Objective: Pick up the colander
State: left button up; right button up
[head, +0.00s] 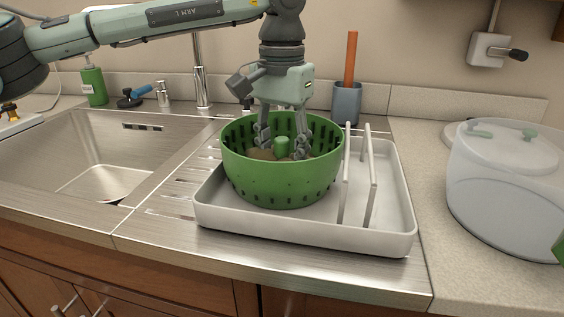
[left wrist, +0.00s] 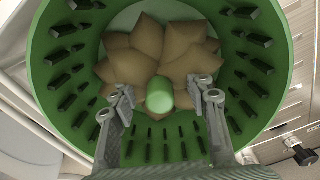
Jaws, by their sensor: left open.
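The green colander (head: 282,180) stands upright in the white tray (head: 304,228) of the drying rack. In the left wrist view the colander (left wrist: 60,55) fills most of the picture, with its slotted wall around the fingers. Inside it lie brown star-shaped pieces and a green knob-like post (left wrist: 160,95) at the middle. My left gripper (head: 283,145) points down into the colander from above, its fingers open on either side of the green post (head: 282,146). In the left wrist view the fingers (left wrist: 163,95) are spread with a gap around the post. My right gripper is not in view.
A steel sink (head: 90,165) is at the left, with a tap (head: 201,75) behind. White rack bars (head: 358,180) rise just right of the colander. A grey cup with an orange handle (head: 347,100) stands behind. A large lidded clear container (head: 505,190) is at the right.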

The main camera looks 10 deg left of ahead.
pick_arm(q)
jog(key=shift+f, duration=0.3)
jog(key=shift+c, duration=0.5)
grip_shut()
jog(key=shift+r, duration=0.2)
